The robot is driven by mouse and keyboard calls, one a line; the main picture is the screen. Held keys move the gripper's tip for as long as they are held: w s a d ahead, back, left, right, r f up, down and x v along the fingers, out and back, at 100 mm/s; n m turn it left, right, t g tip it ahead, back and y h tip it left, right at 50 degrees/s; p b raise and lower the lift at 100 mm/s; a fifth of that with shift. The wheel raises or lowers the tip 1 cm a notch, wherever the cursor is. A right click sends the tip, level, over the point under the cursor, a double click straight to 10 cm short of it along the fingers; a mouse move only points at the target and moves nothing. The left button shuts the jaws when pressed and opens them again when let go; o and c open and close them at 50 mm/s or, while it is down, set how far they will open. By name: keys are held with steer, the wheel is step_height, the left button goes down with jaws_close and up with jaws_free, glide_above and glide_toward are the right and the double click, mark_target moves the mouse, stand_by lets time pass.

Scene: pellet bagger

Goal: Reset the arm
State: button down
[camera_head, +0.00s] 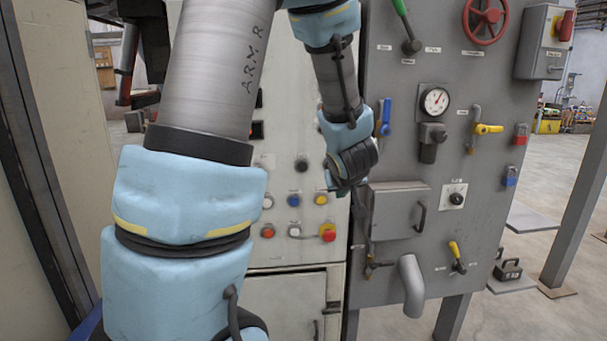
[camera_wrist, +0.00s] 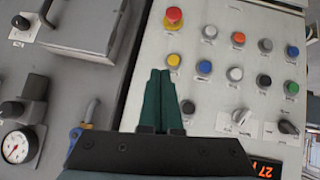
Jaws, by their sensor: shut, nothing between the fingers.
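My arm reaches across the left and middle of the head view in front of a control cabinet. Its wrist end is near the line between the light button panel (camera_head: 285,225) and the grey valve panel (camera_head: 400,75). In the wrist view my gripper (camera_wrist: 160,75) has its two dark green fingers shut together with nothing between them. The fingertips show just below a yellow button (camera_wrist: 173,60). I cannot tell whether they touch the panel. In the head view the fingers are mostly hidden by the wrist.
The button panel holds a red emergency stop (camera_wrist: 173,15) and several coloured buttons. The grey panel carries a gauge (camera_head: 435,101), a red handwheel (camera_head: 486,20), a yellow valve handle (camera_head: 488,129), a metal box (camera_head: 395,208) and a bent pipe (camera_head: 412,285). Open floor (camera_head: 545,315) lies at right.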

steer(key=s+a+f+m+g, duration=0.1)
steer(key=s+a+g, duration=0.3)
steer(key=s+a, duration=0.4)
steer(key=s+a+f+m+g, duration=0.1)
steer(key=s+a+f+g, duration=0.2)
steer(key=s+a, duration=0.4)
steer(key=shift+s+a+f+m+g, duration=0.35)
steer(key=shift+s+g, duration=0.25)
steer(key=shift+s, duration=0.3)
